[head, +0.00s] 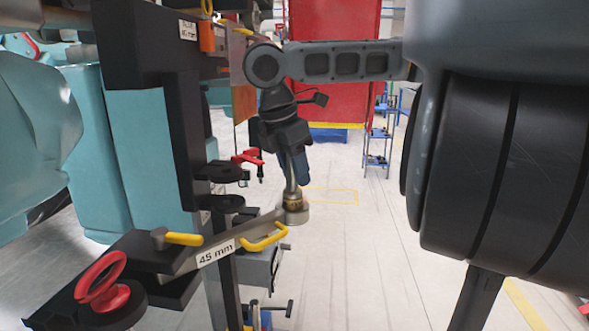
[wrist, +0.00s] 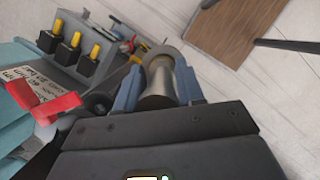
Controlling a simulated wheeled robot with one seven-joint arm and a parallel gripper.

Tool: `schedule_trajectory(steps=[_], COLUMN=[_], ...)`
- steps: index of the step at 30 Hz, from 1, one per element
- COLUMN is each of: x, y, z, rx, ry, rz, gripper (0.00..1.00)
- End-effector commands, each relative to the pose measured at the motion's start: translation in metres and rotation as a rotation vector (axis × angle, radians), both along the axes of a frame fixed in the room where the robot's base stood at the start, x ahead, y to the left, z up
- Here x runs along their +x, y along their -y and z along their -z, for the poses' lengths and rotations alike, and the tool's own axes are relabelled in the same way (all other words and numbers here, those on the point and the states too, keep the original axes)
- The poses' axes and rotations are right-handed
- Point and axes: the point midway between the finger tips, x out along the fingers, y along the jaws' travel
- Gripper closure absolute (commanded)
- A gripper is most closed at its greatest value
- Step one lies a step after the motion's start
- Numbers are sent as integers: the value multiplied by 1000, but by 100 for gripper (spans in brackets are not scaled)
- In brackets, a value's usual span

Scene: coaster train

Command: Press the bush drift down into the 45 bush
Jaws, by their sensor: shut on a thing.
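The bush drift (head: 291,173) is a grey metal piece, upright below my gripper (head: 297,180). In the wrist view the drift (wrist: 158,84) is a shiny cylinder between the two blue fingers of my gripper (wrist: 158,92), which is shut on it. The 45 bush (head: 293,200) shows as a brass-coloured band at the ring end (head: 296,215) of the arm labelled "45 mm" (head: 216,253). The drift's lower end meets the bush there. How deep it sits is hidden.
A yellow handle (head: 265,238) sits on the labelled arm, with another yellow handle (head: 184,239) and a red ring knob (head: 103,285) further left. A dark upright post (head: 183,140) stands left of my gripper. The floor (head: 355,240) to the right is clear.

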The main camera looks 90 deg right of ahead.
Motion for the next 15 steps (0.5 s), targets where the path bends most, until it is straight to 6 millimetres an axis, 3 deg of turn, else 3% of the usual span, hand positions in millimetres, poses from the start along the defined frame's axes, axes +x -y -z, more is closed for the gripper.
schedule_trajectory(steps=[15], x=[0], y=[0], z=[-6], rx=[-1], ry=[-1], rz=[0], gripper=[100])
